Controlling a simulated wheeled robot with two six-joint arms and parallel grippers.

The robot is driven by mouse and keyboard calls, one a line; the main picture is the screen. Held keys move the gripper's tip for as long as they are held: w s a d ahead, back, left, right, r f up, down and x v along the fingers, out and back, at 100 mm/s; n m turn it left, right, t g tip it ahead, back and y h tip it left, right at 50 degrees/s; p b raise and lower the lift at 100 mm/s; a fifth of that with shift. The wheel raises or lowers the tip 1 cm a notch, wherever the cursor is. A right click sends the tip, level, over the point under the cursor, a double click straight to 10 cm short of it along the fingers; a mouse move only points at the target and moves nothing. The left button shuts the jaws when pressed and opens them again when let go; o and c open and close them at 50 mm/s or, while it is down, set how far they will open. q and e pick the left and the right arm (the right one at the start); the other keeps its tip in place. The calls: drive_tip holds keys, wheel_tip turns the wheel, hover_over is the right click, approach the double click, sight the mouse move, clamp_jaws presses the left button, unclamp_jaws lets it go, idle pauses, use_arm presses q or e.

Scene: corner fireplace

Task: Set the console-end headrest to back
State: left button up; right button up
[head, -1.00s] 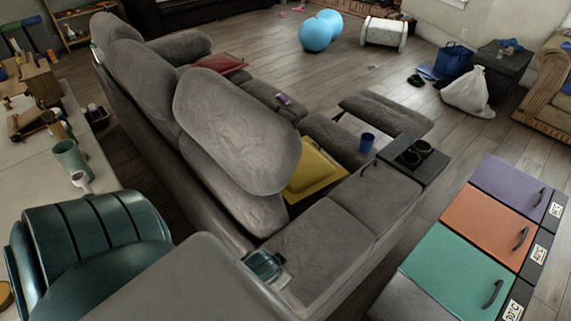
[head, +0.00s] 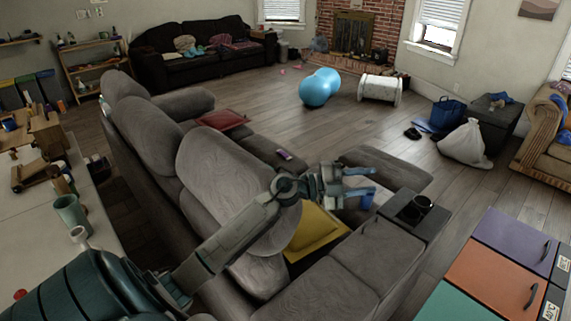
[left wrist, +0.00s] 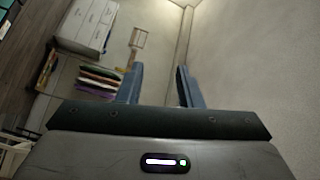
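The grey sofa (head: 345,265) is seen from behind and has several puffy headrests. The headrest nearest the black cup-holder console (head: 420,207) is the console-end headrest (head: 222,172). It stands out forward over the seat, and my left forearm crosses in front of part of it. My left gripper (head: 371,183) is past the headrest on the seat side, above the seats. Its two blue fingers are apart with nothing between them; the left wrist view (left wrist: 158,88) shows this too. My right gripper is not in view.
A yellow cushion (head: 312,228) lies on the seat under my arm. A blue cup (head: 367,200) is partly hidden by the gripper. A table (head: 32,215) with wooden items stands at the left. Coloured bins (head: 510,240) stand at right.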

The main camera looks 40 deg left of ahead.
use_arm(q)
drive_tip(key=w+a+m+g+y, duration=0.1)
drive_tip(key=a+m+g+y, duration=0.1)
drive_tip(key=a+g+y, duration=0.15)
drive_tip(key=n+g+y+p, duration=0.1)
drive_tip(key=n+g+y, duration=0.5)
drive_tip(key=y, duration=0.4)
approach(287, 169)
drive_tip(key=shift+m+g+h, duration=0.25)
drive_tip(key=shift+m+g, duration=0.15)
drive_tip(key=shift+g, duration=0.15)
drive_tip(key=p+x, duration=0.1)
drive_tip(key=x, duration=0.1)
drive_tip(key=p+x, duration=0.1)
drive_tip(key=x, duration=0.1)
drive_tip(key=p+x, duration=0.1)
drive_tip(key=x, duration=0.1)
drive_tip(key=shift+w+a+f, duration=0.2)
drive_tip(key=shift+w, duration=0.3)
drive_tip(key=shift+w+f, duration=0.15)
drive_tip(key=shift+f, duration=0.35)
drive_tip(key=shift+c, duration=0.2)
clamp_jaws()
